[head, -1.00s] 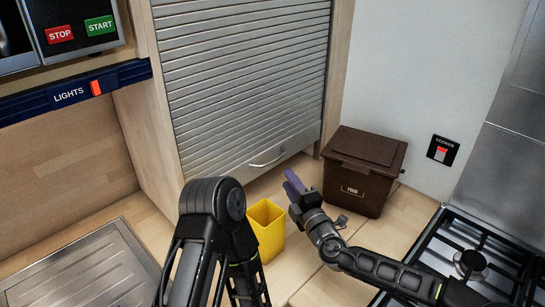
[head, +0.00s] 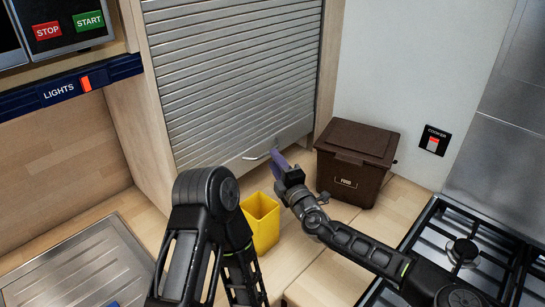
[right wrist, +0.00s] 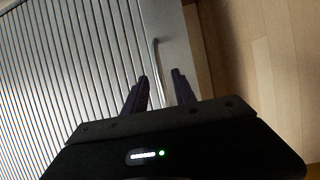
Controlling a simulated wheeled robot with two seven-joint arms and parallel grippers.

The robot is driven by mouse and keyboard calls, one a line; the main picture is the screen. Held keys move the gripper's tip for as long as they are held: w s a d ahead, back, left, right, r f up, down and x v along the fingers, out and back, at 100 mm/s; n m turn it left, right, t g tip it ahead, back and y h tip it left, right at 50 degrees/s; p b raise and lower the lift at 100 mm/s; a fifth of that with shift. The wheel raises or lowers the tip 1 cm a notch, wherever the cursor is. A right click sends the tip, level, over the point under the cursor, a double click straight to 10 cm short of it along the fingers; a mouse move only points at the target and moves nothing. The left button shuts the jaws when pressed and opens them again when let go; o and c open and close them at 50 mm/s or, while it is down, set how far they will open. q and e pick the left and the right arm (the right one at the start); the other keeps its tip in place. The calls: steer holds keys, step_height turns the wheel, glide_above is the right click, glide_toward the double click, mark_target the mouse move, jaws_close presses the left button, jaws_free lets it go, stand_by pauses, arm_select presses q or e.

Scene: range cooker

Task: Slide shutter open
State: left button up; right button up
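The ribbed silver shutter (head: 235,75) is down in its wooden cabinet, its bottom bar near the worktop. A curved metal handle (head: 254,157) sits on that bar. My right gripper (head: 277,160) is at the handle's right end in the head view and hides part of it. In the right wrist view the purple fingers are apart, and the handle (right wrist: 157,62) stands just beyond the tips, roughly in line with the gap. I cannot tell whether they touch it. My left arm is in front at the bottom, but its gripper is not in view.
A yellow open container (head: 263,222) stands on the worktop below the handle, close to my left arm. A brown lidded bin (head: 352,165) stands just right of my right gripper. A gas hob (head: 465,250) is at the right, a metal draining board (head: 85,265) at the left.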

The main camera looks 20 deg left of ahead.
steer(key=shift+x, duration=1.2)
steer(key=shift+c, duration=0.5)
jaws_close()
